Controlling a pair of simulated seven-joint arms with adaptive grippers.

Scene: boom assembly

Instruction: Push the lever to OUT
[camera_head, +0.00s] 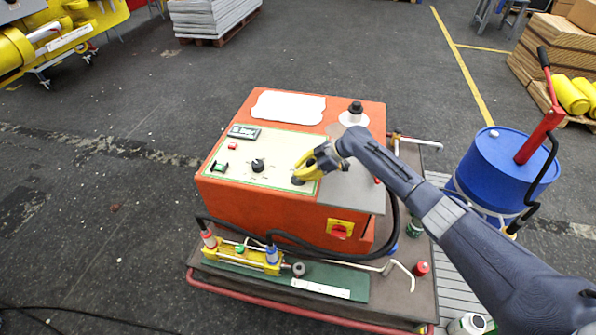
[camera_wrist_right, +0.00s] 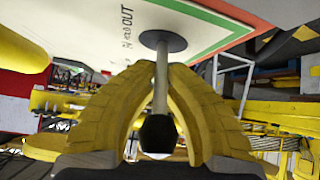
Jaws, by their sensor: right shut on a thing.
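The lever is a thin metal rod with a black knob, seen between my fingers in the right wrist view (camera_wrist_right: 160,85). It rises from a dark round base on the cream panel (camera_head: 280,147) of the orange box (camera_head: 260,210). The word OUT is readable beside the base in the wrist view. My right gripper (camera_head: 305,170), with yellow fingers, is shut on the lever at the panel's right side. The fingers mostly hide the lever in the head view, so its tilt cannot be told. My left gripper is not in view.
A black rotary knob (camera_head: 257,165), a green switch (camera_head: 219,167) and a display (camera_head: 244,131) share the panel. A black-topped cap (camera_head: 355,113) stands on the box. A yellow valve block (camera_head: 243,255) and hoses lie in front. A blue drum (camera_head: 500,165) stands right.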

